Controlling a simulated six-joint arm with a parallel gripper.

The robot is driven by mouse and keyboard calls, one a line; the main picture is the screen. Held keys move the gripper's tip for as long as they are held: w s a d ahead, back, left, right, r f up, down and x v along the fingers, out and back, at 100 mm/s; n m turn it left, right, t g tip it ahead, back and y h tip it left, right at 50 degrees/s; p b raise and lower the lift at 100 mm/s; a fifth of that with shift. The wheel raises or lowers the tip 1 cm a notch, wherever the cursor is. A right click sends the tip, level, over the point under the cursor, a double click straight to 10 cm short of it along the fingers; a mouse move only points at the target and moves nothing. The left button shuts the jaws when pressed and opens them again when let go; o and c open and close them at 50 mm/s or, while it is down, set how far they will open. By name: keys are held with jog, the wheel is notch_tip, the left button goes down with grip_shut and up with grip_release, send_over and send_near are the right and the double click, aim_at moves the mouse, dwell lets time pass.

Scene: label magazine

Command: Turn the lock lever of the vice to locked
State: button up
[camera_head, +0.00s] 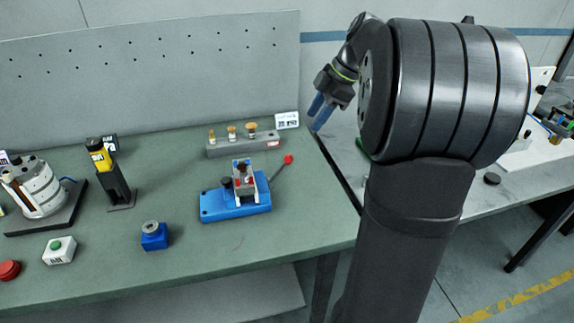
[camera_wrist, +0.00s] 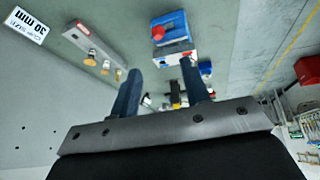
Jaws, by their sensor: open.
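The vice (camera_head: 222,211) has a blue base and stands on the green bench, with a pale clamp holding a small part on top. Its lock lever (camera_head: 278,173) slants up to the right and ends in a red knob (camera_head: 288,160). In the wrist view the vice (camera_wrist: 178,22) is at the top centre, with the red knob (camera_wrist: 157,33) toward the camera. My gripper (camera_head: 321,110) is open and empty, raised beyond the bench's right edge, apart from the lever. Its two blue fingers also show in the wrist view (camera_wrist: 160,72).
A grey rack (camera_head: 230,148) with several wooden-handled pieces stands behind the vice, beside a small label sign (camera_head: 287,121). A blue block (camera_head: 154,238) and a black and yellow device (camera_head: 110,178) stand to the left. Bench in front of the vice is clear.

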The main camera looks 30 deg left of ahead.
aim_at(287, 160)
jog(key=s+a+f+n, duration=0.1)
jog(key=a+f, duration=0.1)
jog(key=f, duration=0.4)
jog(key=s+a+f+n, duration=0.1)
jog(key=a+f, duration=0.2)
jog(key=f, duration=0.3)
jog(key=s+a+f+n+h, duration=0.1)
jog(key=a+f, duration=0.1)
jog(key=f, duration=0.3)
jog(key=shift+s+a+f+g, duration=0.3)
jog(key=shift+a+f, duration=0.1)
grip_shut()
